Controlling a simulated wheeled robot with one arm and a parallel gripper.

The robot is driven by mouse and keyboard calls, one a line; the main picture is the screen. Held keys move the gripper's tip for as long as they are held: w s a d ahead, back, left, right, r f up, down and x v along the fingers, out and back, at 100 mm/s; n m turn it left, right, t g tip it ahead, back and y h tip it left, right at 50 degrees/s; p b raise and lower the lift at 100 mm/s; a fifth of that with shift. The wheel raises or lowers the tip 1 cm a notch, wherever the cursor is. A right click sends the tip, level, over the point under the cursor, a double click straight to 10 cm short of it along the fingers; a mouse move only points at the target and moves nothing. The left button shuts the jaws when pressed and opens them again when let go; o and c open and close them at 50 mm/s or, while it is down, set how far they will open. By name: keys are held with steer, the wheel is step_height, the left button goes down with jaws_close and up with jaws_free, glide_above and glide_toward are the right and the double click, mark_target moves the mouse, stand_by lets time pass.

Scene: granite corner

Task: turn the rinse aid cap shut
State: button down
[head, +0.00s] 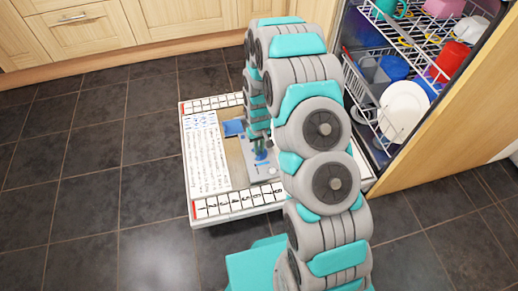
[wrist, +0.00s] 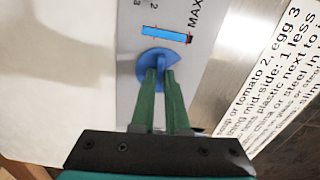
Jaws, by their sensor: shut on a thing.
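The rinse aid cap (wrist: 150,62) is a round blue disc with a raised grip, set in a grey dispenser panel (wrist: 135,25). In the wrist view the green fingers of my gripper (wrist: 161,72) are closed on the cap's raised grip. The fingers hide part of the disc. In the head view my gripper (head: 259,150) points down at the blue cap (head: 261,156) on the lowered dishwasher door (head: 239,165). My arm hides part of the door there. A blue window marked "MAX" (wrist: 166,34) lies beside the cap.
A blue flap (head: 233,127) stands out beside the dispenser. Printed strips and a text sheet (head: 205,155) cover the door. The dishwasher racks at the right hold a white plate (head: 404,111) and a red cup (head: 450,61). Dark floor tiles (head: 90,170) at the left are clear.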

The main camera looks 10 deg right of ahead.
steer(key=shift+m, duration=0.7)
steer(key=c, duration=0.9)
jaws_free()
steer(key=shift+r, duration=0.1)
step_height(320, 180, up, 7)
steer(key=shift+w+f, duration=0.1)
steer(key=shift+r, duration=0.4)
steer(key=shift+r, duration=0.1)
